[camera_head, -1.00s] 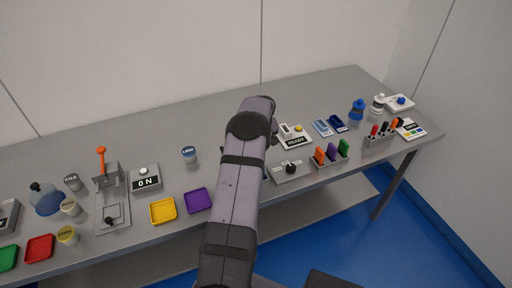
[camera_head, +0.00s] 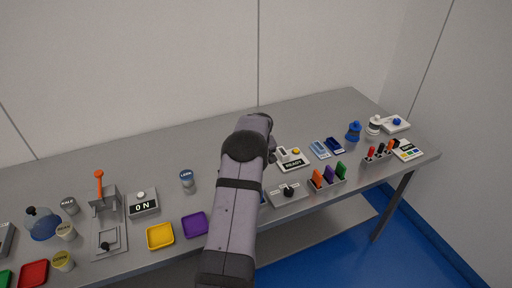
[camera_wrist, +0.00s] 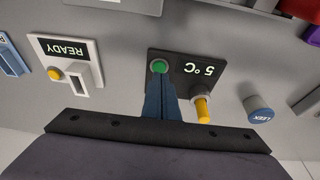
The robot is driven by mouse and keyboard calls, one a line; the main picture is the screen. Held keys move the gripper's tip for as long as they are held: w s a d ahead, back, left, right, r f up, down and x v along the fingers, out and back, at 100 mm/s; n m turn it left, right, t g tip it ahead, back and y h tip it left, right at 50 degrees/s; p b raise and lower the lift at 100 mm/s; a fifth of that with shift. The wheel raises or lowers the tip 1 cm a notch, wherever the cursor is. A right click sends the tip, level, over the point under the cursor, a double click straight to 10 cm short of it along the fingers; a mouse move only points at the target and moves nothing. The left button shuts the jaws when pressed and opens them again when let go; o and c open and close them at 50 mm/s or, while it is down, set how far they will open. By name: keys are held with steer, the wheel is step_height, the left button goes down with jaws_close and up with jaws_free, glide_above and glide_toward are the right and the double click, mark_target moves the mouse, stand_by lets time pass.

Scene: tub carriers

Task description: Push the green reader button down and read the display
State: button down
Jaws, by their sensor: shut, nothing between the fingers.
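The green reader button (camera_wrist: 159,66) is on a dark reader box (camera_wrist: 185,58) in the wrist view. Its display (camera_wrist: 198,70) is lit and reads "5 °C", upside down in that view. A yellow-handled probe (camera_wrist: 202,109) stands beside the display. My gripper (camera_wrist: 159,80) is shut and empty, with its blue fingertips at the near edge of the button. I cannot tell whether they touch it or how far it is pressed. In the head view my arm hides the reader and the gripper.
A white device reading "READY" (camera_wrist: 66,58) with a yellow button lies left of the reader in the wrist view. A blue-lidded LEEK tub (camera_wrist: 258,110) stands to the right.

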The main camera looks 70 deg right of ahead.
steer(key=shift+b+v, duration=0.8)
steer(key=shift+v, duration=0.1)
steer(key=b+v, duration=0.2)
steer(key=v, duration=0.7)
steer(key=shift+d+b, duration=0.2)
steer(key=shift+b, duration=0.15)
steer(key=shift+w, duration=0.1)
steer(key=w+a+n+y, duration=0.1)
steer(key=w+a, duration=0.5)
steer(key=a, duration=0.3)
steer(key=w+a+n, duration=0.2)
steer(key=w+a, duration=0.3)
steer(key=a, duration=0.5)
steer(key=w+a+n+y, duration=0.1)
steer(key=w+a, duration=0.5)
steer(key=a, duration=0.3)
steer(key=s+a+f+n+g, duration=0.1)
steer(key=a, duration=0.7)
steer(key=s+a+f+n, duration=0.1)
steer(key=a+f, duration=0.1)
steer(key=a, duration=0.7)
steer(key=s+a+f+n+g, duration=0.1)
steer(key=s+a+f+n, duration=0.1)
steer(key=s+a, duration=0.8)
steer(key=shift+a+f+n+y, duration=0.3)
steer(key=shift+a+f+n, duration=0.15)
steer(key=shift+a, duration=0.2)
